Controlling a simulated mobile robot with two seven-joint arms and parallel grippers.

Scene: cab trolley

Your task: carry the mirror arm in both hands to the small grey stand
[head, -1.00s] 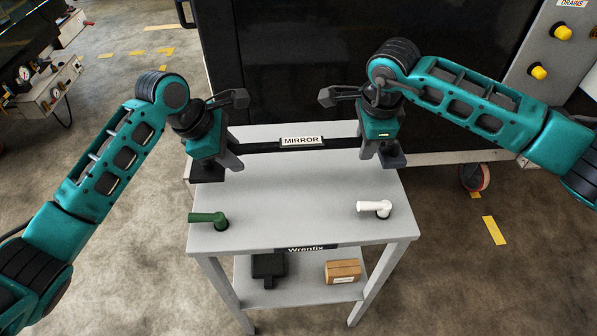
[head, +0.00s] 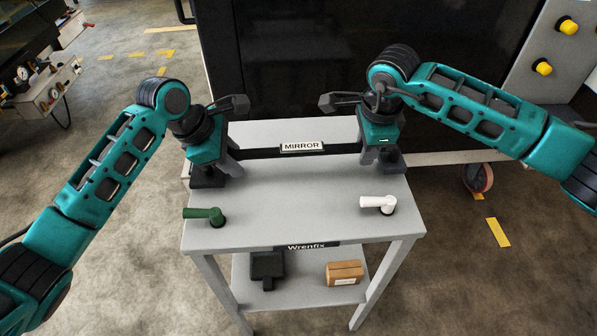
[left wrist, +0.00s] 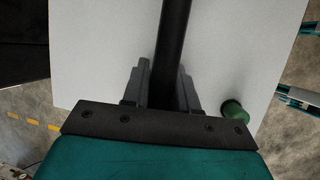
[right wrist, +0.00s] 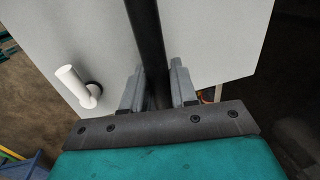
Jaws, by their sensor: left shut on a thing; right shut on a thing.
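The mirror arm is a long black bar (head: 260,153) with a white MIRROR label (head: 302,147) at its middle. It lies level across the far part of the grey stand's top (head: 295,195). My left gripper (head: 225,168) is shut on its left part, and the bar shows between the fingers in the left wrist view (left wrist: 174,40). My right gripper (head: 372,155) is shut on its right part, also seen in the right wrist view (right wrist: 146,45). I cannot tell whether the bar touches the top. The jaws hide parts of its ends.
The lower shelf holds a black object (head: 267,266) and a brown box (head: 344,272). A large dark machine (head: 300,60) stands behind. The top's middle is clear.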

